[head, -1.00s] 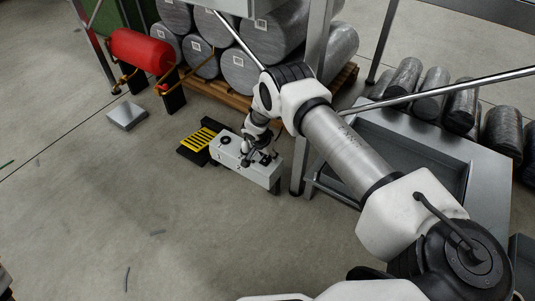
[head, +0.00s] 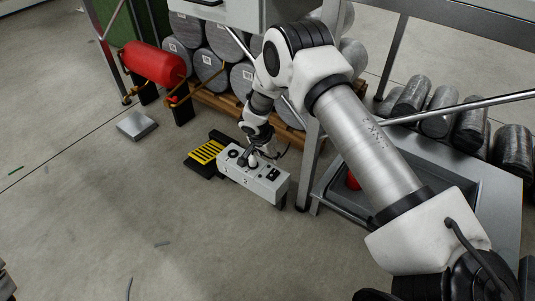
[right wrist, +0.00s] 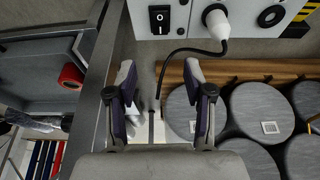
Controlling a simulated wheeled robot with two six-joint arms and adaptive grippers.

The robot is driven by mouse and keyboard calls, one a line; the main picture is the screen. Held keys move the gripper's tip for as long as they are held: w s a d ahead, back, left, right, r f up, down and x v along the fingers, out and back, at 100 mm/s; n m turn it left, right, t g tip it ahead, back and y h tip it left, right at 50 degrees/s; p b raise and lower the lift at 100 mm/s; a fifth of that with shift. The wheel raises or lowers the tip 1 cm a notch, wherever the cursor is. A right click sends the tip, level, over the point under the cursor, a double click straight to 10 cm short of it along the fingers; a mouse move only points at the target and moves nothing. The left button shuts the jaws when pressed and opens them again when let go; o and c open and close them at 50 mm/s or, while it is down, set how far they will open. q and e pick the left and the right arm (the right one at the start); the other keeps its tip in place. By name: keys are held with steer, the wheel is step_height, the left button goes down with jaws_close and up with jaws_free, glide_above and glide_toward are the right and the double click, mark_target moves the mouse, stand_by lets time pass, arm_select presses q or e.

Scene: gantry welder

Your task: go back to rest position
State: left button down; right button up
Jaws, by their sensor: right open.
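My right gripper (head: 256,157) shows small in the head view, at the end of my white and grey right arm. In that view it overlaps the light grey control box (head: 270,185) on the floor. The right wrist view shows its two fingers (right wrist: 160,88) spread apart with nothing between them. My left gripper is not in view.
A metal bench with a grey tray (head: 339,196) stands right of the box. Wrapped grey rolls (head: 209,66) lie on a wooden pallet (head: 222,101) behind. A red cylinder (head: 152,62) is at the back left. The floor at the left front is mostly clear.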

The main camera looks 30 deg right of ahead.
steer(key=s+a+f+n+g+y, duration=0.1)
steer(key=s+a+f, duration=0.2)
steer(key=s, duration=0.5)
steer(key=s+a+f+g+y, duration=0.1)
steer(key=s+a+f+g, duration=0.2)
steer(key=s, duration=0.5)
steer(key=s+a+f+n+y, duration=0.1)
steer(key=s+a+f, duration=0.25)
steer(key=s, duration=0.45)
steer(key=s+a+r+n+y, duration=0.1)
steer(key=s+a+r+n, duration=0.15)
steer(key=s+n, duration=0.75)
step_height(320, 180, up, 39)
steer(key=s+n+t+p, duration=0.1)
steer(key=s+t+p, duration=0.1)
steer(key=p, duration=3.6)
steer(key=shift+d+f+t+p, duration=0.15)
steer(key=shift+d+t+p, duration=0.2)
steer(key=shift+d, duration=0.1)
